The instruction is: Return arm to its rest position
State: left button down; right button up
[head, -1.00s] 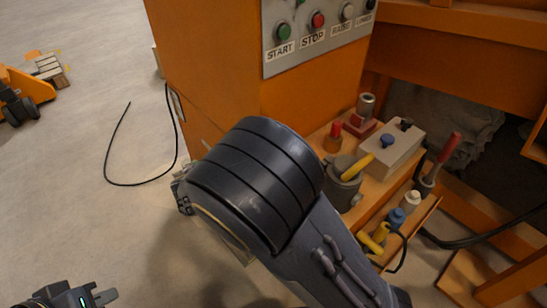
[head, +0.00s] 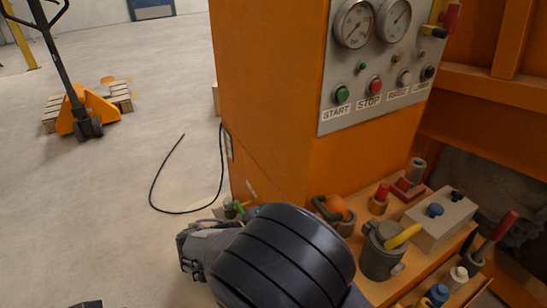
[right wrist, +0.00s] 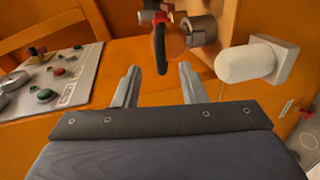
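A black-and-orange looped piece (right wrist: 160,40) shows between and beyond the fingertips, with clear gaps on both sides. Nothing is gripped. A small dark part of my left arm (head: 88,304) shows at the bottom edge of the head view. Its fingers cannot be seen.
An orange cabinet (head: 262,90) carries a control panel (head: 375,90) with gauges and buttons. A ledge beside it holds a grey pot (head: 380,258), a grey box (head: 440,220) and tools. A black cable (head: 160,175) lies on the open floor; a pallet jack (head: 88,110) stands far left.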

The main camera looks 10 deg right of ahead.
jog(key=s+d+f+m+g+y, duration=0.2)
jog(key=s+d+f+g+y, duration=0.2)
jog(key=s+d+g+y, duration=0.5)
jog(key=s+d+r+m+t+y, duration=0.3)
jog(key=s+r+m+t+y, duration=0.15)
jog(key=s+t+y, duration=0.5)
notch_tip(320, 180, up, 21)
jog(key=p, duration=2.1)
jog(key=shift+a+r+h, duration=0.15)
jog(key=shift+a+h, duration=0.15)
jog(key=shift+h, duration=0.05)
jog(key=shift+n+g, duration=0.25)
